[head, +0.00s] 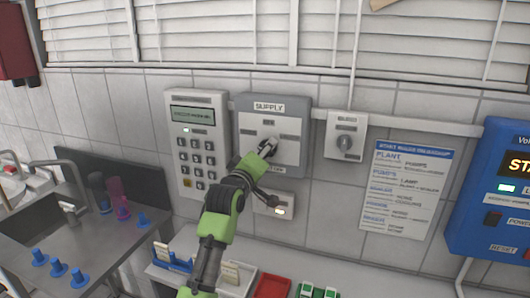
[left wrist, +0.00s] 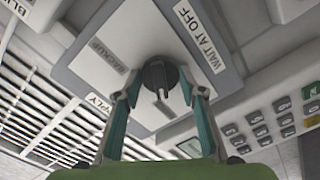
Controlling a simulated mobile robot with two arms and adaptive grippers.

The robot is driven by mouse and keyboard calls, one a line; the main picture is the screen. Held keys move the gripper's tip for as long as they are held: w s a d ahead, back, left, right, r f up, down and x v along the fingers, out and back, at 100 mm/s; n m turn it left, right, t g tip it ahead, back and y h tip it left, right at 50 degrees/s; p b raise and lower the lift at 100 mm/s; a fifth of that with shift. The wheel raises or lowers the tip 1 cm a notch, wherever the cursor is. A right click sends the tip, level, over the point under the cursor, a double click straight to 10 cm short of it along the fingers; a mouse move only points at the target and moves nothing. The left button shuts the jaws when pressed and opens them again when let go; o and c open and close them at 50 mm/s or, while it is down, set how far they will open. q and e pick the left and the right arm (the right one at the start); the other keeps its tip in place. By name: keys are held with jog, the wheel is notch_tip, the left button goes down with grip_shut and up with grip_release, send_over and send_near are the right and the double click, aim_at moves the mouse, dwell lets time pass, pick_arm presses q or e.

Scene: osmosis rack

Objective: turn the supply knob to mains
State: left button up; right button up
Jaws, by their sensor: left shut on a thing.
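The grey supply panel (head: 292,102) is on the tiled wall, with a "SUPPLY" label at its top. The dark supply knob (left wrist: 158,74) is at its middle in the left wrist view, with small labels around it. "BACKUP" and "WAIT AT OFF" are readable there. My left gripper (head: 267,149) is at the panel, its fingers on both sides of the knob. In the left wrist view my left gripper (left wrist: 160,94) is shut on the knob. In the head view the gripper mostly hides the knob, and I cannot tell which label it points to. My right gripper is out of view.
A keypad unit (head: 197,143) is on the wall just left of the panel. A small switch box (head: 346,136) and a printed notice (head: 403,187) are to its right. A small box (head: 273,205) sits just below. A blue control box (head: 497,190) is at far right.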

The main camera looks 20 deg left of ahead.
pick_arm(q)
jog(key=o, duration=1.1)
jog(key=shift+a, duration=0.1)
jog(key=s, duration=1.2)
jog(key=shift+a, duration=0.2)
